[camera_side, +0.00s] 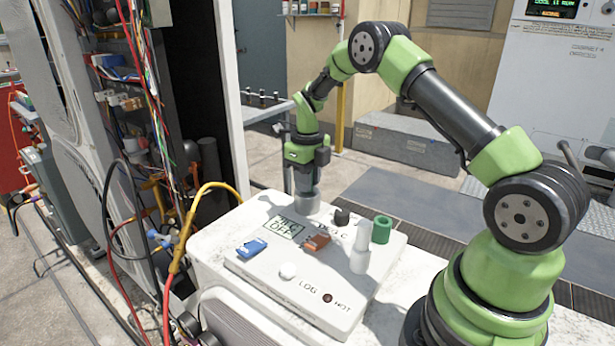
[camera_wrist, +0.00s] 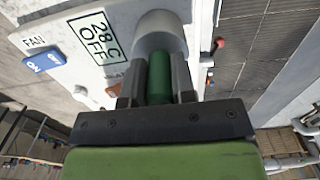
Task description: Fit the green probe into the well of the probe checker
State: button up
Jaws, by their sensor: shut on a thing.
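The probe checker (camera_side: 262,272) is a white panel box with a display, switches and a knob. Its well is a short grey upright cylinder (camera_side: 307,204) at the panel's far edge, which also shows in the wrist view (camera_wrist: 162,32). My gripper (camera_side: 305,182) points down right over the well. In the wrist view its jaws (camera_wrist: 158,85) are shut on the green probe (camera_wrist: 159,76). The probe lines up with the well and its far end meets the well's outline; I cannot tell whether it is inside. In the side view the probe is hidden by the jaws.
A blue switch (camera_side: 251,247), a red-brown switch (camera_side: 316,242) and a black knob (camera_side: 342,216) rise from the panel. An open wiring cabinet (camera_side: 150,130) stands left.

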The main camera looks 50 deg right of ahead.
jog(key=o, duration=1)
notch_tip(320, 180, up, 10)
jog(key=shift+f, duration=0.1)
